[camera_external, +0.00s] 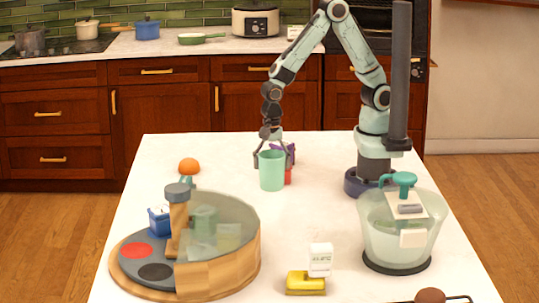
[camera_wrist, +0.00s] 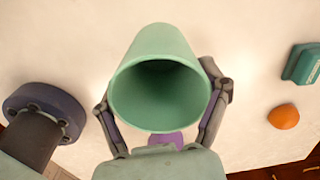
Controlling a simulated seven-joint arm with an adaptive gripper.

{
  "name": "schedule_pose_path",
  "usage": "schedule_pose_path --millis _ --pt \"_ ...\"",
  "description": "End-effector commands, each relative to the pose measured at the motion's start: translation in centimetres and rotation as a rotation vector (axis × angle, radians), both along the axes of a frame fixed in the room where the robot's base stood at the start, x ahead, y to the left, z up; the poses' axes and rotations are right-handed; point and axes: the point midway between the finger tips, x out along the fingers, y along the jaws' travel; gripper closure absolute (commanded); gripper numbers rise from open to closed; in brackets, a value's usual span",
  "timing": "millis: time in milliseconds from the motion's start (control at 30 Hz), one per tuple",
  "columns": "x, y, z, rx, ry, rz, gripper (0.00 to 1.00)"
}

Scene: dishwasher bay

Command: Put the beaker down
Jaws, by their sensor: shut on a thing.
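The beaker is a pale green, open-topped cup (camera_external: 271,172) near the far middle of the white table. In the wrist view the beaker (camera_wrist: 165,45) is centred, with its dark open mouth toward the camera. My gripper (camera_external: 272,159) has a finger on each side of the beaker and is shut on it. In the wrist view the gripper (camera_wrist: 162,88) also has both fingers against the beaker's sides. In the external view the beaker looks upright. I cannot tell whether its base touches the table.
A small red thing (camera_external: 288,176) shows just right of the beaker. An orange (camera_external: 189,165) lies to the left. A round wood-and-glass container (camera_external: 217,265) stands front left, a clear pitcher (camera_external: 377,236) front right, a yellow-and-white item (camera_external: 305,284) between them. The table's middle is clear.

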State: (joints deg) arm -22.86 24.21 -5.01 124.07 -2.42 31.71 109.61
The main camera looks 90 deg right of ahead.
Motion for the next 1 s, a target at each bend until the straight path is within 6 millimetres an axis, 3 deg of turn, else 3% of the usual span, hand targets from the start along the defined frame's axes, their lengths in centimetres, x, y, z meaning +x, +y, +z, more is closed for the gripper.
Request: schedule_pose_path --millis 100,300,500,867,900,967,1000 --pt "1.3 0.4 -1.7 -0.001 0.001 0.0 0.61" --pt "2.4 0.9 -3.2 0.0 0.002 0.001 0.61" --pt "2.3 0.8 -5.9 -0.001 0.001 0.0 0.61" --pt "2.3 0.8 -6.2 0.0 0.001 0.0 0.61" --pt "2.3 0.8 -6.3 0.0 0.0 0.0 0.22" --pt "2.3 0.8 -6.3 0.0 0.0 0.0 0.03" --pt "2.3 0.8 -6.3 0.0 0.0 0.0 0.0"
